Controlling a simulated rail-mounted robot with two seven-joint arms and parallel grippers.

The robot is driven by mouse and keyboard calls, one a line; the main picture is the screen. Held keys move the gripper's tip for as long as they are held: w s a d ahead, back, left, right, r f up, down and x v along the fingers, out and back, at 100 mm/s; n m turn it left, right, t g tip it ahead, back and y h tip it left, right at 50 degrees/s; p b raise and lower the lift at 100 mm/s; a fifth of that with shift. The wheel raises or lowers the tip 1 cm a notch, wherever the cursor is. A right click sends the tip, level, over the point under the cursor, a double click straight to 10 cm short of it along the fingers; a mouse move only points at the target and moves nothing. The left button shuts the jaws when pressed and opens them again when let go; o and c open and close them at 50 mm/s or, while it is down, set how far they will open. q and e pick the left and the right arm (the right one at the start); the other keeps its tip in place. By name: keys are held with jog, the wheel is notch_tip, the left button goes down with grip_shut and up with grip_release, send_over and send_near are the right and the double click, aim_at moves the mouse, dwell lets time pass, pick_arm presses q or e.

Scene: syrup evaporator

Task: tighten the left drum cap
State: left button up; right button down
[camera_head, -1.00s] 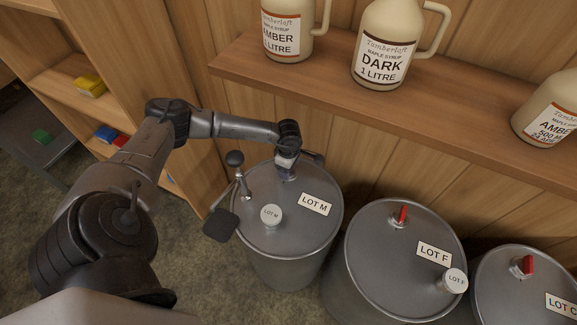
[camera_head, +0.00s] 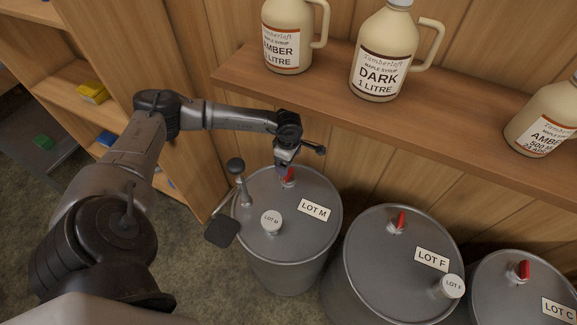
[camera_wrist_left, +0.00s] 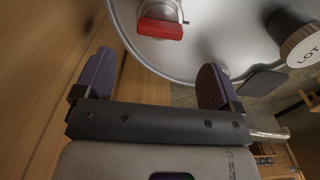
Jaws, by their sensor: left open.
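The left drum (camera_head: 300,255) is a grey metal drum labelled LOT M. On its lid stands a round white cap (camera_head: 271,219) marked LOT M, and a red-handled fitting (camera_head: 289,177) sits near the back edge. My left gripper (camera_head: 284,168) is just above the red fitting and partly hides it. In the left wrist view the open fingers (camera_wrist_left: 153,82) are empty, and the red handle (camera_wrist_left: 160,30) lies ahead of them, apart from both. The white cap also shows in the left wrist view (camera_wrist_left: 302,48) at the right edge.
The LOT F drum (camera_head: 375,270) and another drum (camera_head: 500,290) stand to the right. A shelf (camera_head: 300,90) with syrup jugs (camera_head: 383,60) hangs behind.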

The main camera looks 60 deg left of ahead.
aim_at(289, 173)
pick_arm(q)
jog(key=shift+r+p, duration=0.4)
jog(key=shift+r, duration=2.6)
